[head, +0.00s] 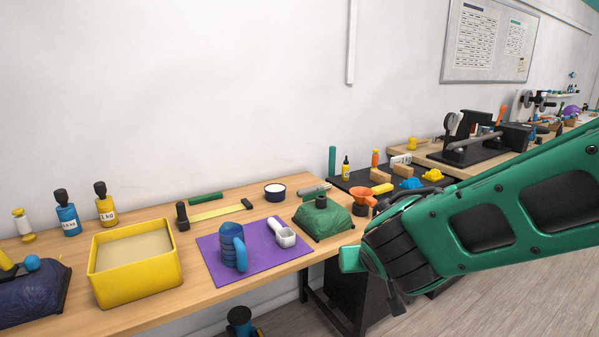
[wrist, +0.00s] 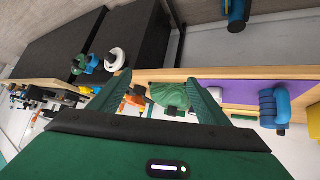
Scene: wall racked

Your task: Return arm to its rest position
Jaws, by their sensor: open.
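My green arm (head: 520,205) reaches in from the right edge of the head view, with its dark wrist joint beside the front edge of the wooden bench (head: 330,247). My gripper (wrist: 158,77) shows in the wrist view with its two green fingers spread apart and nothing between them. Past the fingers, the green bag-like weight (wrist: 168,95) and the bench edge are in view. In the head view the green weight (head: 323,219) sits just left of my wrist, apart from it. Part of the gripper is hidden behind the wrist in the head view.
An orange funnel (head: 363,200) is close behind my wrist. Open floor (head: 490,295) lies below the arm.

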